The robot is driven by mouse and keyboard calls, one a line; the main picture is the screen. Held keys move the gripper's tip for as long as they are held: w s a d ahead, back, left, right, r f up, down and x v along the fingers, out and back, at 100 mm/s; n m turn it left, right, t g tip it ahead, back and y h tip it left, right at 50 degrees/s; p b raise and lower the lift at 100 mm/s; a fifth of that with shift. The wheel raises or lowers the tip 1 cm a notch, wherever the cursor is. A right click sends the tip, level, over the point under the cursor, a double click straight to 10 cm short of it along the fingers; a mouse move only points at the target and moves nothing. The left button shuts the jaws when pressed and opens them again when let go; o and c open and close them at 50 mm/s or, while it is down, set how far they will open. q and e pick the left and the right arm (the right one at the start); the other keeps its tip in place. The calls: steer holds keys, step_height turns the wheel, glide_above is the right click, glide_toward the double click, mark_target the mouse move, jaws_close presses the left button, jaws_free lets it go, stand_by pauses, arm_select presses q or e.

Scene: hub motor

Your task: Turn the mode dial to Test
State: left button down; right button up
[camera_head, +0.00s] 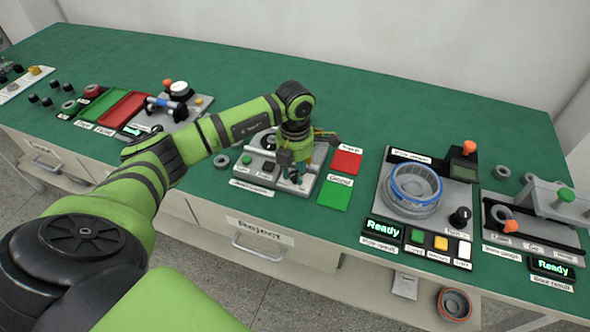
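My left arm reaches in from the left. Its gripper (296,172) points down over a grey panel (262,186) in the middle of the bench. The fingers are small and dark against the panel, so I cannot tell whether they are open or shut. The gripper and wrist cover part of the panel; no mode dial can be made out beneath them. A black knob (460,217) stands on the grey station to the right, well apart from the gripper. The labels are too small to tell which control is the mode dial. My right gripper is not in view.
Red (346,162) and green (334,194) squares lie just right of the panel. The right station bears a blue-rimmed ring part (416,183) and a "Ready" display (383,230). A gauge stand (550,200) is farther right. The back of the green bench (400,105) is clear.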

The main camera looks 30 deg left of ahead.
mark_target(295, 174)
arm_select(q)
steer(key=shift+n, duration=2)
steer(key=n, duration=0.3)
steer(key=shift+n+b, duration=0.3)
steer(key=shift+n, duration=0.1)
steer(key=n, duration=0.4)
steer(key=shift+n+p, duration=0.35)
steer(key=shift+n, duration=1.75)
steer(key=c, duration=1.2)
jaws_free()
step_height(295, 174, up, 12)
steer(key=shift+r, duration=0.1)
